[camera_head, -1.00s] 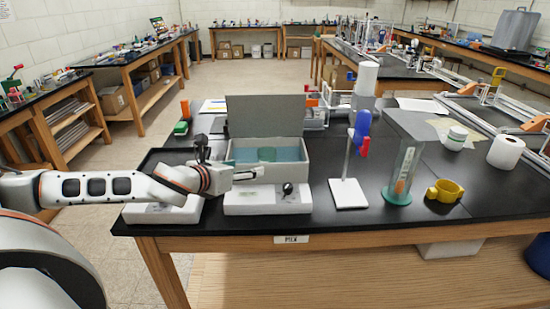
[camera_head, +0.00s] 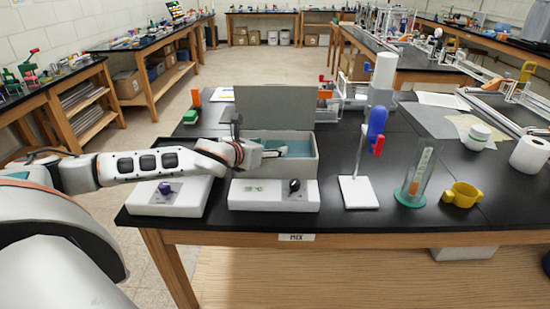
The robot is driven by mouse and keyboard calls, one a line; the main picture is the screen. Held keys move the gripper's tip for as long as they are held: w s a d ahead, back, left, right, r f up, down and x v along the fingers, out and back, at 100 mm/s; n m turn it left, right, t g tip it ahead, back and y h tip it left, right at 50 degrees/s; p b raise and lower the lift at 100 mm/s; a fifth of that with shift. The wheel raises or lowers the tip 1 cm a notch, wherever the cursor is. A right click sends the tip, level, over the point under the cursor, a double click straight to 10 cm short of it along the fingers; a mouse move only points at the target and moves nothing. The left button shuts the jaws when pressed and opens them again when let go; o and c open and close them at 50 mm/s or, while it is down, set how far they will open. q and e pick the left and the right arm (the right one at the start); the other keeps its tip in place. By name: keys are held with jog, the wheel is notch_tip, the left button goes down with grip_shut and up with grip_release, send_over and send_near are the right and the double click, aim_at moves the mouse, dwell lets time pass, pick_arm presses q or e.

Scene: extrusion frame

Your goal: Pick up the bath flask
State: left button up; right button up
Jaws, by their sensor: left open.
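The water bath (camera_head: 303,168) is a pale open box with blue-green water (camera_head: 298,148) and a raised grey lid behind it. My left gripper (camera_head: 277,153) is open at the bath, reaching over its left part from the left. A darker teal patch shows just above the gripper at the water, which may be the flask; the gripper and arm cover much of that spot. I cannot tell whether the fingers are around the flask or beside it. My right gripper is not in view.
White units with a purple knob (camera_head: 165,188) and a black knob (camera_head: 295,186) stand at the front edge. Right of the bath are a white-based stand with a blue bulb (camera_head: 376,122), a clear column (camera_head: 421,170) and a yellow ring-shaped piece (camera_head: 461,194).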

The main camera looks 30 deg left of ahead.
aim_at(280, 144)
pick_arm(q)
jog(key=x, duration=0.4)
jog(key=shift+w+f, duration=0.15)
jog(key=shift+w, duration=0.15)
jog(key=c, duration=1.2)
jog(key=shift+c, duration=0.2)
